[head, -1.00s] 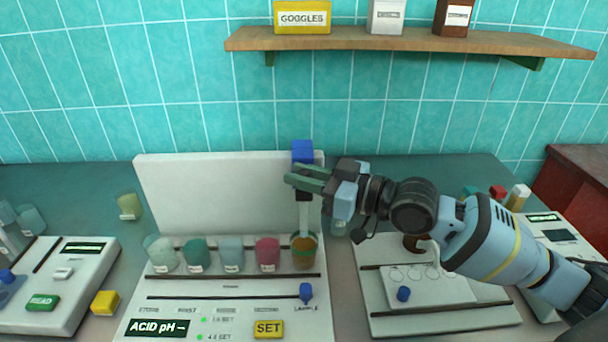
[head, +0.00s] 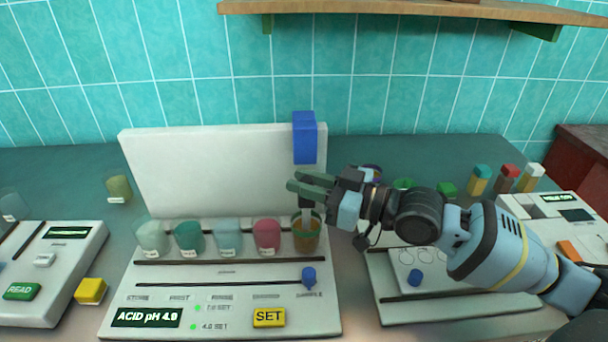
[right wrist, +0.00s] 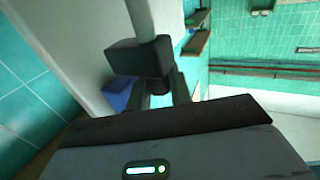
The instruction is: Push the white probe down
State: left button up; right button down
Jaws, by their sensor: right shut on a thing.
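The white probe (head: 307,214) hangs upright, its lower end inside the amber beaker (head: 306,240) at the right end of the row. My right gripper (head: 304,184) is shut on the probe's dark upper part, just above this beaker and below the blue block (head: 304,137) on the white back panel (head: 215,180). In the right wrist view a pale rod (right wrist: 140,18) runs from a dark block (right wrist: 138,57) at my fingers. My fingers partly hide the probe's top. The display (head: 147,317) appears to read "ACID pH 4.0". My left gripper is out of view.
Several beakers stand left of the amber one, including a pink one (head: 267,237). A yellow SET button (head: 269,317) and blue slider knob (head: 309,276) are in front. Another white device (head: 60,255) stands left. A wooden shelf (head: 400,10) is above.

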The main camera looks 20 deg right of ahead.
jog(key=shift+f, duration=0.35)
jog(key=c, duration=1.3)
grip_release()
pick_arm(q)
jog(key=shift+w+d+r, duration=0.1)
pick_arm(e)
jog(key=shift+r, duration=0.1)
jog(key=shift+s+d, duration=0.2)
jog(key=shift+d, duration=0.05)
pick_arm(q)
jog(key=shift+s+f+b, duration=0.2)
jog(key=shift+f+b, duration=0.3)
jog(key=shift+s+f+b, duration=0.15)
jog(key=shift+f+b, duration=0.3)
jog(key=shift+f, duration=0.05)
pick_arm(e)
jog(key=v, duration=0.7)
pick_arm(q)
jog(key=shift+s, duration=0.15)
pick_arm(e)
jog(key=shift+s, duration=0.15)
